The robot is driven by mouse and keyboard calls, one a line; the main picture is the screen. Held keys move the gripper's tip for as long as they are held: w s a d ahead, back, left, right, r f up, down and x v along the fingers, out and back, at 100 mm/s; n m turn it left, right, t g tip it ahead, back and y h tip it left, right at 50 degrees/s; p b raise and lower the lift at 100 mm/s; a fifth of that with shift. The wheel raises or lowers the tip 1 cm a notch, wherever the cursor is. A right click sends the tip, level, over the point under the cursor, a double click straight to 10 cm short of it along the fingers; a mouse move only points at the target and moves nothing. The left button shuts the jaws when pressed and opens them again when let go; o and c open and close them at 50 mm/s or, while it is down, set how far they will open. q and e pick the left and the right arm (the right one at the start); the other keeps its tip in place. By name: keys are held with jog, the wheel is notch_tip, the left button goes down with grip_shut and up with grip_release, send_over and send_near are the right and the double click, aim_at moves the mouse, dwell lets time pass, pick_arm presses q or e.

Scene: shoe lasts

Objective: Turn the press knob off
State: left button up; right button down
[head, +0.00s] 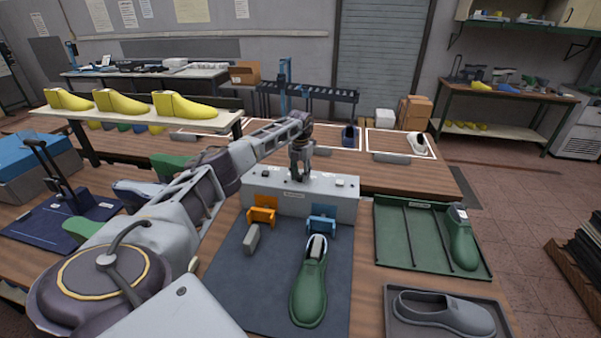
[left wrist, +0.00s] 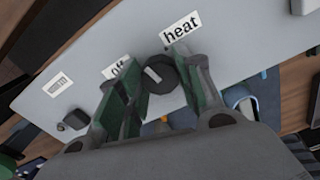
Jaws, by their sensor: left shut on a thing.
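The press is a light grey box (head: 335,190) at the back of the dark mat, with an orange clamp (head: 262,211) and a blue clamp (head: 321,219) at its front. My left gripper (head: 299,177) reaches down onto the top of the press. In the left wrist view its fingers are closed around the dark round knob (left wrist: 160,74), one on each side. The "off" label (left wrist: 119,66) and the "heat" label (left wrist: 181,33) are beside the knob. The knob is mostly hidden in the head view. My right gripper is not in view.
To the right are a green tray (head: 410,240) with a green shoe and a tray with a grey shoe (head: 443,313). Yellow lasts (head: 185,106) stand on a shelf at left.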

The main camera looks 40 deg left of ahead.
aim_at(300, 175)
pick_arm(q)
jog(key=n+p, duration=0.1)
jog(key=n, duration=0.2)
jog(key=shift+r+n, duration=0.1)
jog(key=shift+n, duration=0.3)
jog(key=shift+n+p, duration=0.5)
jog(key=shift+n, duration=0.9)
jog(key=o, duration=1)
jog(key=shift+r, duration=5.9)
